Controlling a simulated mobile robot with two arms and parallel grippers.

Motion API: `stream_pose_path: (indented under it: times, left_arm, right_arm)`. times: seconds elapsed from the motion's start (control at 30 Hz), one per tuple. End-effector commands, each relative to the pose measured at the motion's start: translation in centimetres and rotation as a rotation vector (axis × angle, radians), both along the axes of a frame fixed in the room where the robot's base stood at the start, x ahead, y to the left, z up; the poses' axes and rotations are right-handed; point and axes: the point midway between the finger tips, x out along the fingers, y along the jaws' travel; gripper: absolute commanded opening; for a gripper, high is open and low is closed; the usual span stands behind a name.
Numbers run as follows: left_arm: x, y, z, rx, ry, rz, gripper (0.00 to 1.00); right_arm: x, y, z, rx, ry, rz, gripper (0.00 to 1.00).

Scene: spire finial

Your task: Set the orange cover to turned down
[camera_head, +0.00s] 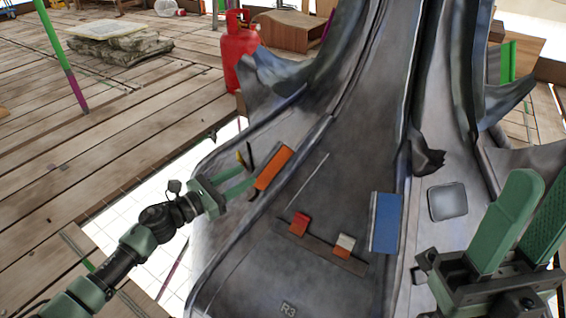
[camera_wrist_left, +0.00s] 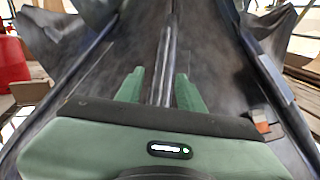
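The orange cover (camera_head: 273,167) is a flat, narrow rectangular piece on the left part of the grey spire surface (camera_head: 290,270), lying at a slant. My left gripper (camera_head: 247,182) is just left of it with its fingers apart and nothing seen between them. Whether a fingertip touches the cover I cannot tell. In the left wrist view the two green fingers (camera_wrist_left: 158,80) stand apart before a grey ridge. A small orange-red piece (camera_wrist_left: 262,127) shows at right there; I cannot tell which part it is. My right gripper (camera_head: 540,195) is open and empty at the lower right.
A red switch (camera_head: 299,223) and a white-and-orange switch (camera_head: 344,246) sit on a dark strip. A blue panel (camera_head: 385,222) and a grey square plate (camera_head: 447,202) lie right. A red gas cylinder (camera_head: 238,50) stands behind.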

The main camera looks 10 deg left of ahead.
Motion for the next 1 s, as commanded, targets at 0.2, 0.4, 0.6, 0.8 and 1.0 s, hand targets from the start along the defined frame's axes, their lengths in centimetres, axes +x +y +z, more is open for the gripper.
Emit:
stream_pose_path:
  times: [0.2, 0.4, 0.6, 0.8, 1.0]
  left_arm:
    - [1.0, -0.9, 0.1, 0.019, -0.019, -0.010, 0.38]
    - [3.7, -2.7, 0.1, 0.018, -0.018, -0.009, 0.38]
    - [5.8, -4.2, 0.1, 0.017, -0.017, -0.008, 0.38]
    - [6.4, -4.6, 0.1, 0.016, -0.015, -0.008, 0.38]
    - [6.4, -4.6, 0.1, 0.017, -0.014, -0.007, 0.32]
  right_arm:
    - [-0.6, -0.1, 0.2, 0.006, -0.029, 0.001, 0.36]
    - [-0.6, -0.1, 0.4, 0.004, -0.048, 0.000, 0.36]
    - [-0.5, 0.0, 0.7, 0.002, -0.063, -0.001, 0.36]
    - [-0.5, 0.0, 0.8, 0.001, -0.067, -0.002, 0.36]
    - [-0.5, 0.0, 0.9, 0.001, -0.067, -0.002, 0.36]
